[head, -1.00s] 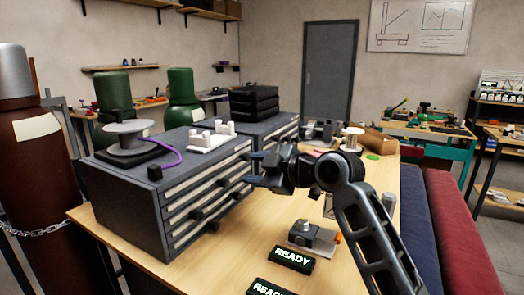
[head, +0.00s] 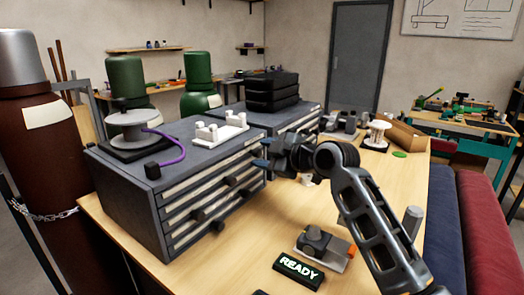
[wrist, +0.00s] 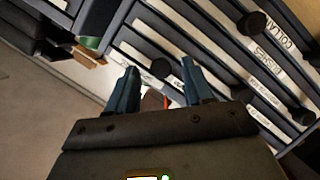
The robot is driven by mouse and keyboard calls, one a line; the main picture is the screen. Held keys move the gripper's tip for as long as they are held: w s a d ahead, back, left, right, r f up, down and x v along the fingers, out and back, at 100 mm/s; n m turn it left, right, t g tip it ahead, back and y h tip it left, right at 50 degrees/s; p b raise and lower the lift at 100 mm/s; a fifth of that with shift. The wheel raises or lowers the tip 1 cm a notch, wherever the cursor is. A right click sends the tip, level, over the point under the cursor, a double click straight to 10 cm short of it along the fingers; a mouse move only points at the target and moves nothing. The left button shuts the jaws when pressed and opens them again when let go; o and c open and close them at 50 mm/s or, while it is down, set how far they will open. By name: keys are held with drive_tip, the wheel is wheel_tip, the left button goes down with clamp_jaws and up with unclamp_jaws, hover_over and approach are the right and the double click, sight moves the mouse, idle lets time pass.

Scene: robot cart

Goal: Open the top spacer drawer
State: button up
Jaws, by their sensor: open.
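The near grey drawer cabinet (head: 125,200) stands on the bench, with several stacked drawers carrying pale label strips and dark round knobs. The top drawer front (head: 210,172) looks shut and flush. My gripper (head: 264,153) is open at the right end of the cabinet's front, near the upper drawers. In the wrist view, my open gripper (wrist: 160,80) faces the tilted drawer fronts, and a dark knob (wrist: 160,68) shows between and beyond its blue fingertips. I cannot tell if they touch it. Labels there are partly cut off; I cannot read a spacer label.
A spool (head: 133,130) with a purple cable and a white fixture (head: 220,130) stand on the cabinet. A second cabinet with black cases (head: 272,92) stands behind.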

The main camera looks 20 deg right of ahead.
drive_tip(key=shift+w+a+f, duration=0.2)
drive_tip(key=shift+w+a, duration=0.1)
drive_tip(key=shift+w, duration=0.3)
drive_tip(key=shift+c, duration=0.4)
clamp_jaws()
